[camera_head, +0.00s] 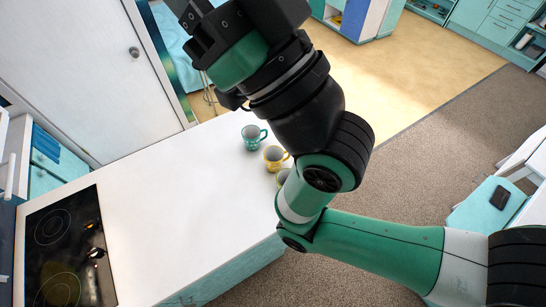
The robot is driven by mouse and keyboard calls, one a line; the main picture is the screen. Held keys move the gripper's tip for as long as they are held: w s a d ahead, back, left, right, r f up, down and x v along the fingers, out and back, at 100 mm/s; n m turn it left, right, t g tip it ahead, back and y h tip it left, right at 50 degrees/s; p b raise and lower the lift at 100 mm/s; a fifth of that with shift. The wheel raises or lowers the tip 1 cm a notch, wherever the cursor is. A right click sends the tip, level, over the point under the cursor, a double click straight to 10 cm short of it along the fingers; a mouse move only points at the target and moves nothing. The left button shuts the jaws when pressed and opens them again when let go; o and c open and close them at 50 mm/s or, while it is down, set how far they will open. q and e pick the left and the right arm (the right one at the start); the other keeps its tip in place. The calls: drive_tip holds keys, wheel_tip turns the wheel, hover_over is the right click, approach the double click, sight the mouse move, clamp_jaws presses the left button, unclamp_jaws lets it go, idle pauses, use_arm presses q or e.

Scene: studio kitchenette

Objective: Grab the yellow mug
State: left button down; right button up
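The yellow mug (272,160) stands upright on the white counter (180,190) near its right edge, with its handle toward the upper right. A teal mug (250,139) stands just above and left of it in the picture. A third, greenish mug (281,180) is below it, partly hidden by my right arm. My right arm comes in from the right and passes over the counter's edge. Its gripper (190,15) is at the top of the picture, well away from the mugs. Its fingertips are cut off or unclear, so its opening cannot be told. My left gripper is not in view.
A black cooktop (65,250) is set in the counter at lower left, with small shiny items on it. A white door (85,65) is at upper left. Most of the counter between cooktop and mugs is clear. Teal cabinets (485,20) are at upper right.

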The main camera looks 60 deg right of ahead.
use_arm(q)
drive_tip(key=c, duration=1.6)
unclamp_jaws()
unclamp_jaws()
